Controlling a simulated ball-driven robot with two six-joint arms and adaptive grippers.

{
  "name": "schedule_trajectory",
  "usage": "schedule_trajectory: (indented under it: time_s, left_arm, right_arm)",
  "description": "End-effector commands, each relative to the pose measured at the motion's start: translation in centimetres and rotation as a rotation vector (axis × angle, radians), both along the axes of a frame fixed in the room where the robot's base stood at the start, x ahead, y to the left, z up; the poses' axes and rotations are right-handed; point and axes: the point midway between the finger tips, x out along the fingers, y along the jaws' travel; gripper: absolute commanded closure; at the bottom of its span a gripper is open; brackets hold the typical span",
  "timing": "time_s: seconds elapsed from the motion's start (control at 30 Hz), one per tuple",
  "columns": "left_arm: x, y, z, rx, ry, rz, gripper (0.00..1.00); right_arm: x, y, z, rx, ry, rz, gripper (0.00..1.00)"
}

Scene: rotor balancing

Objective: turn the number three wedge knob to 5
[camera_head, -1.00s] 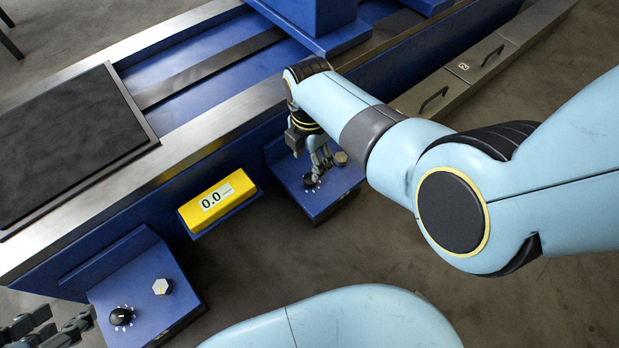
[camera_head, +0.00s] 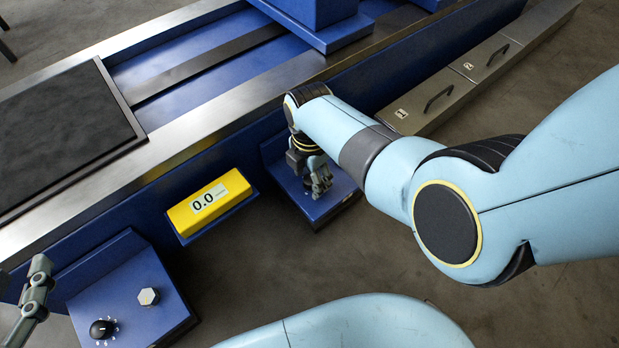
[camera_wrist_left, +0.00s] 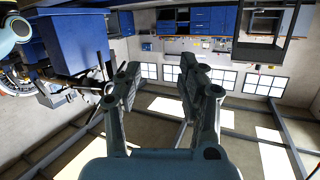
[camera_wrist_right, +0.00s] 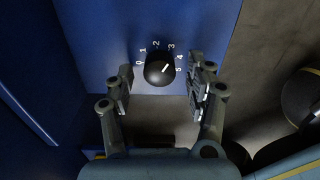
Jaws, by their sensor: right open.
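A black round knob (camera_wrist_right: 159,68) with a white pointer line sits on a blue wedge panel (camera_wrist_right: 100,40) in the right wrist view. White numbers 0 to 5 ring it, and the pointer slants to the upper right, roughly towards 4. My right gripper (camera_wrist_right: 161,86) is open, its fingers on either side of the knob with gaps. In the head view my right gripper (camera_head: 319,187) is over the right wedge panel (camera_head: 330,208) and hides its knob. My left gripper (camera_wrist_left: 155,82) is open and empty, away from the panels. I see no label naming knob three.
Another blue wedge panel (camera_head: 130,270) at lower left carries a black knob (camera_head: 102,329) and a hex knob (camera_head: 148,297). A yellow display (camera_head: 210,201) reads 0.0. Closed drawers with handles (camera_head: 438,99) lie at the right, beyond my right arm.

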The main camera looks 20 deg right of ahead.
Motion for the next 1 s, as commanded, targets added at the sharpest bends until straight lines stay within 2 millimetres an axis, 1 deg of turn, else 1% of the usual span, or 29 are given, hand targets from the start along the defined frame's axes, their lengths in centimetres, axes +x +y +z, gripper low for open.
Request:
schedule_trajectory:
  time_s: [0.03,0.2,0.43,0.47,0.87,0.9,1.0]
  left_arm:
    - [0.3,-0.1,0.3,0.0,-0.023,-0.002,0.6]
    - [0.7,-0.2,1.3,0.0,-0.066,-0.008,0.6]
    - [0.8,-0.2,1.4,-0.001,-0.07,-0.008,0.6]
    - [0.8,-0.2,1.4,-0.001,-0.07,-0.008,0.6]
    - [0.8,-0.2,1.4,-0.001,-0.069,-0.008,0.6]
    - [0.8,-0.2,1.4,-0.001,-0.069,-0.008,0.6]
    - [0.8,-0.2,1.4,-0.001,-0.069,-0.008,0.6]
  right_arm:
    - [0.0,0.0,-0.3,0.0,0.001,0.0,0.45]
    - [0.0,0.0,-0.4,0.0,0.0,0.0,0.45]
    - [0.0,0.0,-0.4,0.0,-0.001,0.0,0.45]
    - [0.0,0.0,-0.4,0.0,-0.001,0.0,0.46]
    - [0.0,0.0,-0.4,0.0,0.0,0.0,0.98]
    - [0.0,0.0,-0.4,0.0,0.0,0.0,1.0]
    - [0.0,0.0,-0.4,0.0,0.0,-0.003,1.0]
